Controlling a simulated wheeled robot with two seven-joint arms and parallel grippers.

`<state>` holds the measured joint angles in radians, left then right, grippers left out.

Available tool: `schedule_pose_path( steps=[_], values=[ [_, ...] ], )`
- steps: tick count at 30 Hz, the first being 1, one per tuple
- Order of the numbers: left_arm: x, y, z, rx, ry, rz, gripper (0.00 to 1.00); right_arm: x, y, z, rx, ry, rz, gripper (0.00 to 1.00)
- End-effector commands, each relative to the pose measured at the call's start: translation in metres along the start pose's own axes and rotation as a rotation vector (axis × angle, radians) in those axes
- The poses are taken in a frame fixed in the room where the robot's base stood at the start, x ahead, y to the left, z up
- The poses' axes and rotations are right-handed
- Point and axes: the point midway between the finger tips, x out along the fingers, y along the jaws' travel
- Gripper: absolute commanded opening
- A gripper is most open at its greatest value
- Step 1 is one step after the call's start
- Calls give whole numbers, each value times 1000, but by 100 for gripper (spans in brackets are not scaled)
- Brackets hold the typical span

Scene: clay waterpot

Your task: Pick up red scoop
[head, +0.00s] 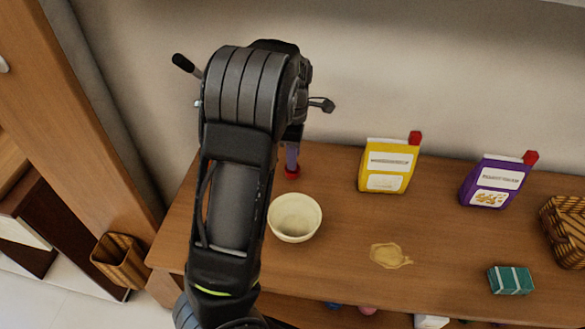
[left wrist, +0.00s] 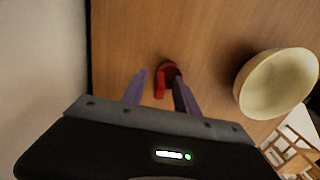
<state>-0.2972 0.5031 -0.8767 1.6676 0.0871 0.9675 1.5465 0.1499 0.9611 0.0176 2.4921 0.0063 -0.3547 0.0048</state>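The red scoop (head: 292,172) lies on the wooden table (head: 340,240), left of the yellow bag and behind the cream bowl; most of it is hidden by my left arm in the head view. In the left wrist view the red scoop (left wrist: 166,72) shows between and beyond the purple fingers of my left gripper (left wrist: 160,80), nearer the right finger. The fingers are apart with a gap around the scoop's handle, and I cannot tell if the right finger touches it. In the head view my left gripper (head: 291,158) points down just above the scoop. My right gripper is not in view.
A cream bowl (head: 294,231) stands close to the scoop; the wrist view shows this bowl (left wrist: 277,83) at the right. A yellow bag (head: 387,166) and a purple bag (head: 494,182) carry red pieces on top. A tan spill (head: 390,256), teal box (head: 510,280) and woven basket (head: 567,229) are further right.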

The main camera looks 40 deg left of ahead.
Motion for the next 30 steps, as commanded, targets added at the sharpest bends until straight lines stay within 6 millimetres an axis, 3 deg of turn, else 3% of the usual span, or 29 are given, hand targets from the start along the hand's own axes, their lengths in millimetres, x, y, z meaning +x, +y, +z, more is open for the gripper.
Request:
schedule_pose_path(
  steps=[14,27,30],
  values=[
    [0,0,0,0,0,0,36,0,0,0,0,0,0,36],
    [0,0,0,0,0,0,0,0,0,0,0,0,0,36],
    [0,0,0,0,0,0,0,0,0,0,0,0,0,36]
  ],
)
